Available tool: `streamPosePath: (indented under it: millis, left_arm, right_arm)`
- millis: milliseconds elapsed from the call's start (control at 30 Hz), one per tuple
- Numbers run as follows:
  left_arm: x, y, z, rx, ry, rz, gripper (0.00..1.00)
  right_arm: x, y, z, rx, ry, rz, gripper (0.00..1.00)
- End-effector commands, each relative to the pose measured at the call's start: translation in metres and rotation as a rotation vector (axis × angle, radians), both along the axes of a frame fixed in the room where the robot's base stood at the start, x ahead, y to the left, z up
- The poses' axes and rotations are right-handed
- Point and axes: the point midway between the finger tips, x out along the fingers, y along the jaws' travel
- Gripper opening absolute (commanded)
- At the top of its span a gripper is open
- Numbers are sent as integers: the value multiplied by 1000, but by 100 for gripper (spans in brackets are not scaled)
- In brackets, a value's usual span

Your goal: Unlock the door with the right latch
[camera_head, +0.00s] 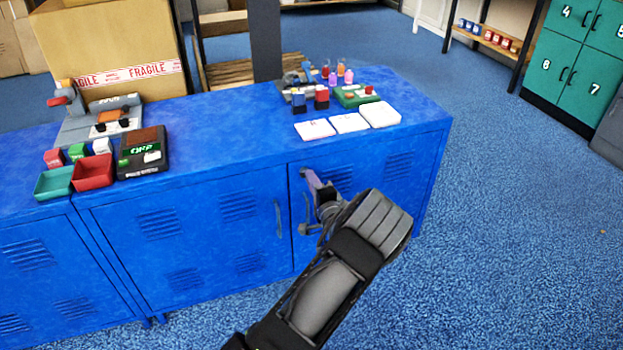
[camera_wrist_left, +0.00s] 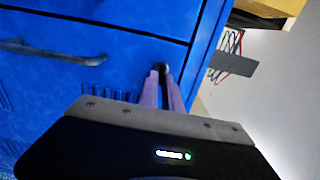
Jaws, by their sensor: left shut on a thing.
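The blue cabinet's right door (camera_head: 388,172) is closed, flush with the front. My left gripper (camera_head: 308,176) is at the upper left of this door, below the cabinet top. In the left wrist view its two fingers (camera_wrist_left: 161,74) are closed together on a small dark latch (camera_wrist_left: 161,66) near the door's edge. The fingers hide most of the latch, so how it is turned cannot be told. The door's grey bar handle (camera_wrist_left: 55,52) is apart from the fingers. In the head view this handle (camera_head: 306,208) is just left of my gripper. My right gripper is not in view.
The left door (camera_head: 185,225) is closed and has its own handle (camera_head: 278,218). On the cabinet top are white pads (camera_head: 349,123), small bottles (camera_head: 340,76), and red (camera_head: 93,171) and teal (camera_head: 53,183) trays. Blue carpet (camera_head: 510,200) to the right is clear.

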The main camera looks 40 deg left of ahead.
Motion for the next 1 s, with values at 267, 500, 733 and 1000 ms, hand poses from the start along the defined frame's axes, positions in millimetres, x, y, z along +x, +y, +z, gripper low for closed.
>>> streamPosePath:
  millis: [267, 500, 733, 1000]
  left_arm:
    - [1, -1, 0, 5, 7, -2, 0]
    - [0, -1, 0, 4, 6, -2, 19]
    - [0, 0, 0, 3, 5, -1, 30]
    - [-2, -5, 0, 2, 5, -2, 30]
  right_arm:
    - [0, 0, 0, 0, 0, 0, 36]
    - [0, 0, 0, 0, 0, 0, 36]
    - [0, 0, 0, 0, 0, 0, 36]
    - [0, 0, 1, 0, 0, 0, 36]
